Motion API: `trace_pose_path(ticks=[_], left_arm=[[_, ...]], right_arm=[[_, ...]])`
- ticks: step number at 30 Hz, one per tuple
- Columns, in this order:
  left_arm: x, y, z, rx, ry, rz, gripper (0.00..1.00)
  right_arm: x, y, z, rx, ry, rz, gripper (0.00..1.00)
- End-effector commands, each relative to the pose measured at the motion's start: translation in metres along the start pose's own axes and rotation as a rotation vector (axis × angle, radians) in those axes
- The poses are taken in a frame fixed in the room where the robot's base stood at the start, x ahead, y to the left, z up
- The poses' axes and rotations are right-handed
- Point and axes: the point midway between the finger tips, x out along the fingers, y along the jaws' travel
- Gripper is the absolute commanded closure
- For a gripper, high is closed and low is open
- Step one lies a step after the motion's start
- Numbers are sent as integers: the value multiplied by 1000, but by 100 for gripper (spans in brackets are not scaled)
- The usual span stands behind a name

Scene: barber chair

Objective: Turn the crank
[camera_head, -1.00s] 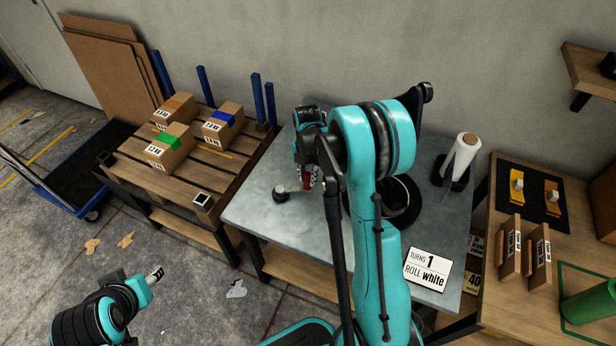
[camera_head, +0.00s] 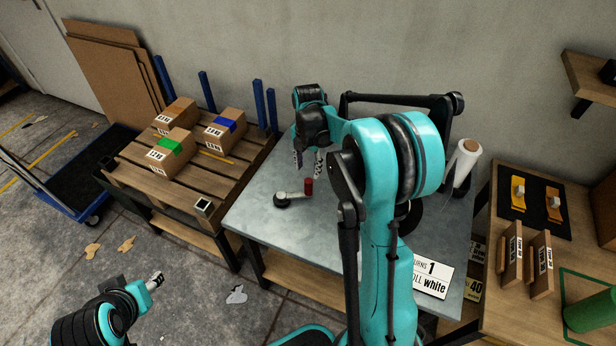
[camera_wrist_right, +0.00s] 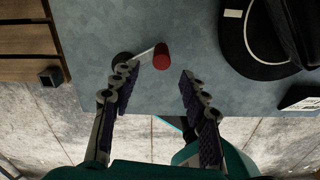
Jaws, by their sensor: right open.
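The crank (camera_head: 291,197) is on the metal table, with a dark round hub at its left, a light arm and a red upright knob (camera_head: 308,186) at the arm's right end. My right gripper (camera_head: 310,163) is above and behind the knob, apart from it. In the right wrist view the red knob (camera_wrist_right: 162,56) shows beyond and between the open fingertips of the right gripper (camera_wrist_right: 157,73). The crank's hub is partly hidden behind the left finger there. My left gripper (camera_head: 155,280) is low at the left, over the floor, away from the table; its jaw opening is too small to judge.
A black round turntable (camera_wrist_right: 255,55) stands right of the crank, mostly hidden by my right arm in the head view. A white roll (camera_head: 465,160) and a sign (camera_head: 432,278) reading 1 and white are on the table's right. A pallet with boxes (camera_head: 170,152) stands left.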

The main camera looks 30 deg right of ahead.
Motion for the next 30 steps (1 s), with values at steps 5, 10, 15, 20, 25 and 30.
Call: trace_pose_path(ticks=[5, 10, 15, 20, 25, 30], left_arm=[[0, 0, 0, 0, 0, 0, 55], [0, 0, 0, 0, 0, 0, 55], [0, 0, 0, 0, 0, 0, 55], [0, 0, 0, 0, 0, 0, 55], [0, 0, 0, 0, 0, 0, 55], [0, 0, 0, 0, 0, 0, 55]], right_arm=[[-28, 0, 0, 0, 0, 0, 55], [-38, 0, 0, 0, 0, 0, 55], [-39, 0, 0, 0, 0, 1, 55], [-39, 0, 0, 0, 0, 0, 55], [-39, 0, -1, 3, -1, 1, 55], [-56, -5, -19, 144, -27, 37, 55]])
